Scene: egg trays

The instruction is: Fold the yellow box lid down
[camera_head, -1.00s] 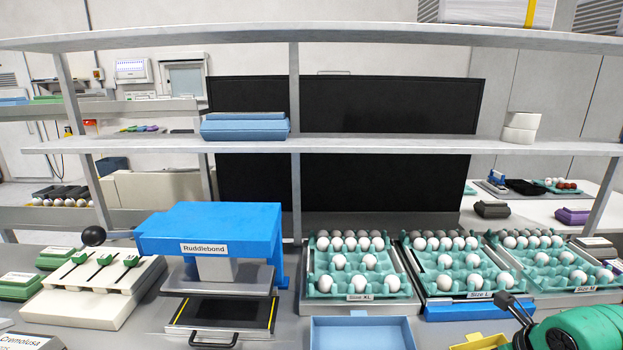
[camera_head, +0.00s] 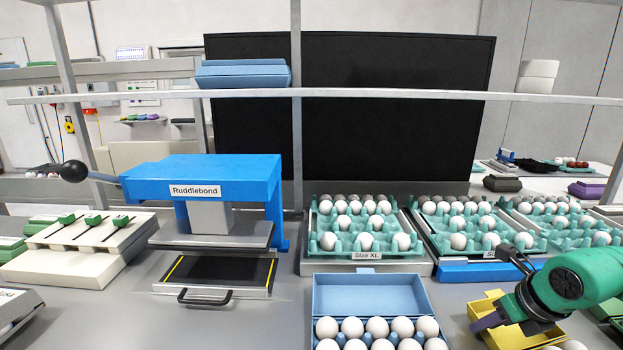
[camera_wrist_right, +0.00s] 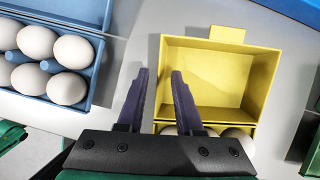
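The yellow box (camera_wrist_right: 216,128) stands on the grey bench, its lid (camera_wrist_right: 216,75) open and tilted back, with a small tab on the lid's far edge. White eggs (camera_wrist_right: 237,136) show in its near row, partly behind my right gripper. In the head view the yellow box (camera_head: 486,310) is at the lower right, largely covered by my right arm. My right gripper (camera_wrist_right: 160,74) has two dark purple fingers a little apart with nothing between them. They lie over the left part of the yellow lid in the wrist picture; contact cannot be told. My left gripper is not in view.
A blue egg box (camera_head: 370,296) with its lid up and several white eggs stands left of the yellow box. Teal egg trays (camera_head: 359,225) are behind it. The blue Ruddlebond press (camera_head: 200,180) stands on the left.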

